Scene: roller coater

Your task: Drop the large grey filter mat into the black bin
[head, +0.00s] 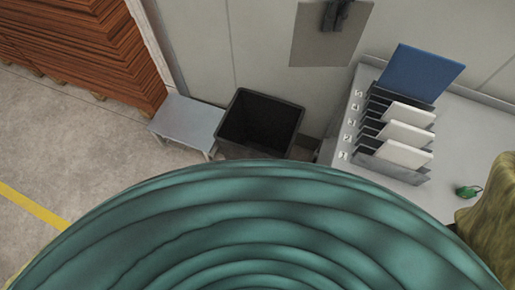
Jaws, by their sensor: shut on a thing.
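A flat, grey-beige rectangular sheet, which looks like the large grey filter mat (318,48), hangs upright at the top of the head view, to the right of the bin and in front of the wall. My gripper (338,14) looks like the dark shape at its upper middle, shut on it; the top is cut off by the frame edge. The black bin (228,134) stands open on the floor below and to the left of the mat. Its inside is dark, and the mat is outside it. A large teal ribbed shape hides the foreground.
A low grey table (185,122) stands left of the bin, near stacked brown boards (85,45). At right, a bench (450,135) bears a numbered rack (405,172) with white mats (405,132) and a blue mat (420,74). A small green item (468,191) lies nearby.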

